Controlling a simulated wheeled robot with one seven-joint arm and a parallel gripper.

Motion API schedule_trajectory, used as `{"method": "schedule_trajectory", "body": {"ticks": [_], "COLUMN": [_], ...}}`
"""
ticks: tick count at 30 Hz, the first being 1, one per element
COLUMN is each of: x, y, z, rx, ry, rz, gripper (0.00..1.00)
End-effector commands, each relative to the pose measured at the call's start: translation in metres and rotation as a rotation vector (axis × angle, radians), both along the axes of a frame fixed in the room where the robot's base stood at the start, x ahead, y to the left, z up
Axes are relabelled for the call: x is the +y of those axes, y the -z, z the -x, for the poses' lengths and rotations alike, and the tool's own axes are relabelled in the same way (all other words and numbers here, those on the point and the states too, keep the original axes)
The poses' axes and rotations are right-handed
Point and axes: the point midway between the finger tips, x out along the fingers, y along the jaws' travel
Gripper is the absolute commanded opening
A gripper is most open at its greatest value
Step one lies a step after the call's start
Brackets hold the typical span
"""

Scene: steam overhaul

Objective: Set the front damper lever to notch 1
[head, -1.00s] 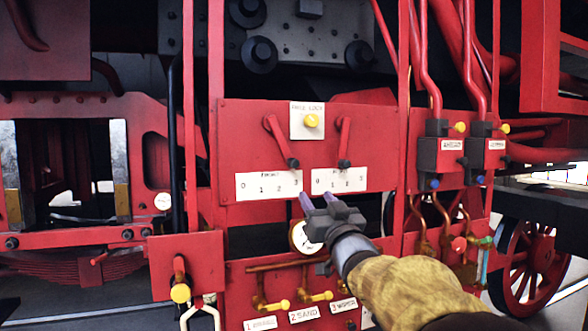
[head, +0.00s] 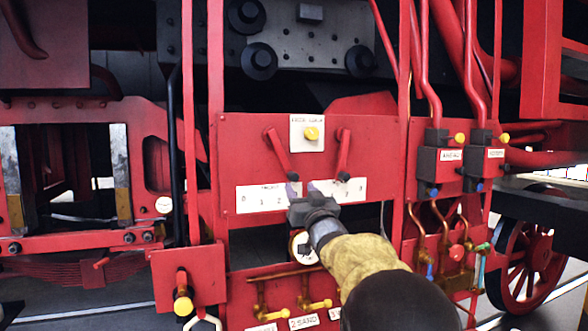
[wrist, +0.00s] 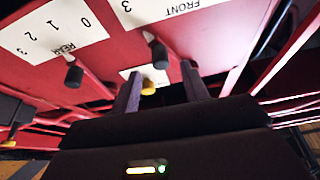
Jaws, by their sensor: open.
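The front damper lever (head: 281,155) is a red arm with a black knob on the left of the panel, tilted down to the right toward the 3 end of its white scale plate (head: 255,198). The wrist view shows the FRONT plate (wrist: 165,8) upside down, with the lever's knob (wrist: 158,55) near the 3. My gripper (head: 301,188) is open, its fingertips just below the front knob and over the gap between the plates. In the wrist view the knob appears between the fingertips (wrist: 160,72), slightly beyond them; no contact is visible.
The similar rear lever (head: 344,154) hangs close on the right, above its own plate (head: 352,191). A yellow knob (head: 311,133) on a white plate sits between the levers. A round gauge (head: 300,247) and brass valves (head: 303,303) lie below, partly behind my arm.

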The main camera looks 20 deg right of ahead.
Motion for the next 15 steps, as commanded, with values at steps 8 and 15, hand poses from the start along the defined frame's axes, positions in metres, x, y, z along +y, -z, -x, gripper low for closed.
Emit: {"method": "schedule_trajectory", "body": {"ticks": [8, 15], "x": [0.001, 0.001], "y": [-0.021, -0.026], "z": [-0.042, -0.06], "rx": [0.001, 0.001], "ry": [0.0, 0.0], "rz": [0.0, 0.0], "gripper": [0.45, 0.45]}}
